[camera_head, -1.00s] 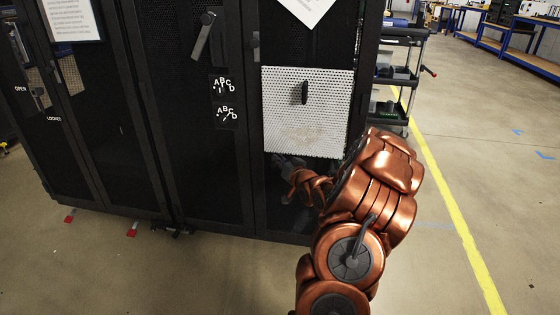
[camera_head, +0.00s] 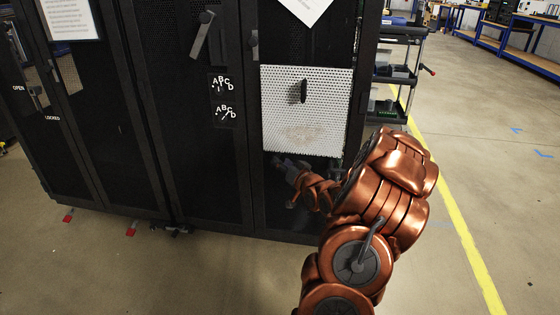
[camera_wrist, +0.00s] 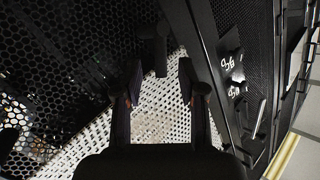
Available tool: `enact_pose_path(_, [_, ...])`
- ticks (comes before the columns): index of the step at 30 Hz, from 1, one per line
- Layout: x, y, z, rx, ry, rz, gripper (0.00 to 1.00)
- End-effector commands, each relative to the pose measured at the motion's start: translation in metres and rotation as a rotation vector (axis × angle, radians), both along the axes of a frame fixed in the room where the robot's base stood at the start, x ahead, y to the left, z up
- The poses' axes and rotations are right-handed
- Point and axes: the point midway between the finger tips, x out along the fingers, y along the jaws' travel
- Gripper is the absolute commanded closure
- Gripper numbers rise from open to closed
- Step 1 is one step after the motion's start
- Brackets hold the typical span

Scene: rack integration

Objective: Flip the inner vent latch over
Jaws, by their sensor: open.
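The vent is a white perforated panel (camera_head: 283,135) in the right bay of the black rack; it also shows in the wrist view (camera_wrist: 152,120). A black upright latch handle (camera_head: 303,91) stands out from its upper middle. In the wrist view a dark post with a short crossbar (camera_wrist: 158,52), which looks like this latch, is beyond and between my fingertips. My gripper (camera_head: 283,164) is low in front of the rack, below the panel's bottom edge. In the wrist view its two fingers (camera_wrist: 158,84) are apart, with nothing held between them.
The neighbouring rack door has a grey handle (camera_head: 204,36) and two ABCD dial labels (camera_head: 224,98). A white paper sheet (camera_head: 305,8) hangs above the panel. A shelved cart (camera_head: 392,75) stands right of the rack. The floor farther right is open.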

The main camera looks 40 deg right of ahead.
Motion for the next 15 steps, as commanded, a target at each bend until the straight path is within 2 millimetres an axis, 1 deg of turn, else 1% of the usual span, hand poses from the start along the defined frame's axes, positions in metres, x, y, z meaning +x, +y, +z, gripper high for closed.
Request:
enact_pose_path(1, [-0.008, 0.001, 0.001, 0.001, 0.000, -0.003, 0.60])
enact_pose_path(3, [-0.018, 0.003, 0.003, -0.002, -0.001, -0.005, 0.60])
enact_pose_path(15, [-0.067, 0.017, 0.007, -0.002, -0.001, -0.004, 0.60])
